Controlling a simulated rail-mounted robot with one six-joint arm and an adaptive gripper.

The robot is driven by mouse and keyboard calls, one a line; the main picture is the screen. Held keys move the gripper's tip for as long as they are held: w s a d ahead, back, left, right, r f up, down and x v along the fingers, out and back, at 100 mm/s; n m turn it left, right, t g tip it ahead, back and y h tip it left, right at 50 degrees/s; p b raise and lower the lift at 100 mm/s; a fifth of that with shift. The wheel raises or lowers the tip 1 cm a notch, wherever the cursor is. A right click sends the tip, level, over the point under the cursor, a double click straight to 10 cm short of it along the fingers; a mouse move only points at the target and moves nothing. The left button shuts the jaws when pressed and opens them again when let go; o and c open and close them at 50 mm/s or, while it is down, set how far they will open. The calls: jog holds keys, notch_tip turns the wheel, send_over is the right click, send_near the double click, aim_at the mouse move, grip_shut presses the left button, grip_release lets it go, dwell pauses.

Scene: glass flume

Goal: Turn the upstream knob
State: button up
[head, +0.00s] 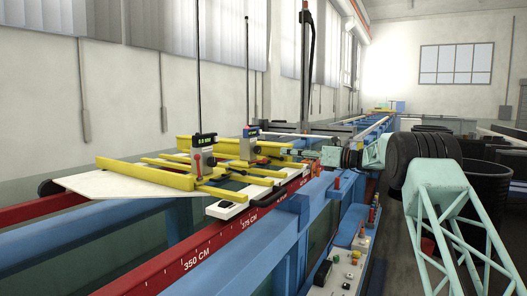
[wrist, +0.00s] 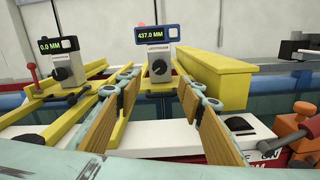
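Two gauge boxes stand on the yellow frame. The right one in the wrist view, the blue-framed gauge (wrist: 157,46), reads 437.0 MM and has a black knob (wrist: 158,68) on its front. The left gauge (wrist: 58,58) reads 0.0 MM and has its own black knob (wrist: 61,73). Their small labels are too blurred for me to read surely. My gripper (wrist: 160,85) is open and empty, its two tan-padded fingers apart. The blue-framed gauge's knob appears between the fingertips, seemingly ahead of them and untouched. In the head view my gripper (head: 286,152) is beside the blue-framed gauge (head: 250,133).
Yellow beams (wrist: 215,75) flank the gauges. A red lever (wrist: 33,75) stands at the left gauge. A white switch box (wrist: 240,128) lies below my right finger, with an orange clamp (wrist: 299,135) to its right. The red rail (head: 190,255) with a scale runs along the flume.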

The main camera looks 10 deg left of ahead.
aim_at(260, 149)
jog(key=shift+a, duration=0.1)
jog(key=shift+p+x, duration=1.25)
jog(key=shift+x, duration=5.55)
jog(key=c, duration=0.9)
